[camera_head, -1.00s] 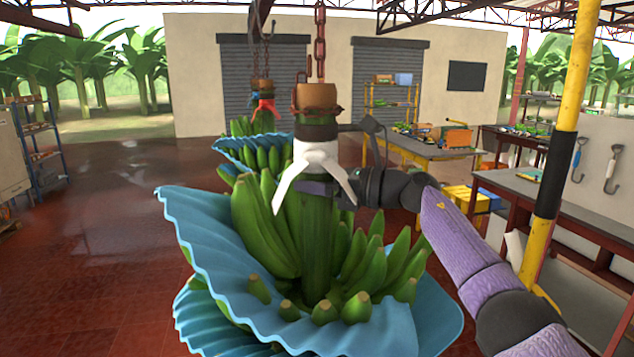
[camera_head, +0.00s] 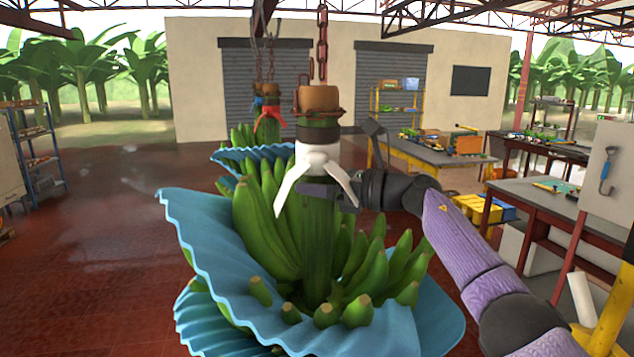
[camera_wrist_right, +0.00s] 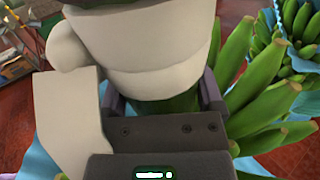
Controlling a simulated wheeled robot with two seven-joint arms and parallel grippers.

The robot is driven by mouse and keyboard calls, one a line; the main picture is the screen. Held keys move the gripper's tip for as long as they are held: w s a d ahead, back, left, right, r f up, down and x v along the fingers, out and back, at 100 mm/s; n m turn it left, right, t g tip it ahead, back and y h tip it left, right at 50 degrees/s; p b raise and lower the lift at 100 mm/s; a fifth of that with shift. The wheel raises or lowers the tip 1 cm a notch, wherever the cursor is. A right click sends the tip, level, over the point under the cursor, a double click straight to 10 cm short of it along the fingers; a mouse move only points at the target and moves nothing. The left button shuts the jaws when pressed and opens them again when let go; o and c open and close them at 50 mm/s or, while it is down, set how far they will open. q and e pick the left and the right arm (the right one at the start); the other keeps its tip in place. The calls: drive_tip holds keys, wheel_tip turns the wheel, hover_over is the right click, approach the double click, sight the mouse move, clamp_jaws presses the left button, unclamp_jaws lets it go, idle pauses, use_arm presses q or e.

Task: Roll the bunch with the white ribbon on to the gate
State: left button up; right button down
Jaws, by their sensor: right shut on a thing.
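The bunch with the white ribbon (camera_head: 265,225) hangs upright from a rusty chain (camera_head: 322,45) in front of me, green fingers spread above a wavy blue sheet (camera_head: 200,240). The white ribbon (camera_head: 317,158) is tied around its stem below a brown block. My right gripper (camera_head: 318,192) is shut on the stem just under the ribbon. In the right wrist view the ribbon (camera_wrist_right: 150,60) fills the upper middle, and the gripper's fingers stand on either side of the green stem (camera_wrist_right: 178,104). My left gripper is not in view. I cannot make out a gate.
Another bunch (camera_head: 240,150) hangs behind, with red (camera_head: 268,117) and blue ribbons near it. A grey-topped table (camera_head: 440,152) and a workbench (camera_head: 545,205) stand at the right. Part of a yellow post (camera_head: 612,320) shows at lower right. The red floor at left is clear.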

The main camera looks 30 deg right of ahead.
drive_tip(key=shift+s, duration=0.1)
unclamp_jaws()
drive_tip(key=shift+f, duration=0.1)
drive_tip(key=shift+w, duration=0.2)
drive_tip(key=b, duration=0.3)
hover_over(374, 232)
drive_tip(key=shift+w+a+f, duration=0.15)
drive_tip(key=shift+w, duration=0.05)
drive_tip(key=shift+s, duration=0.2)
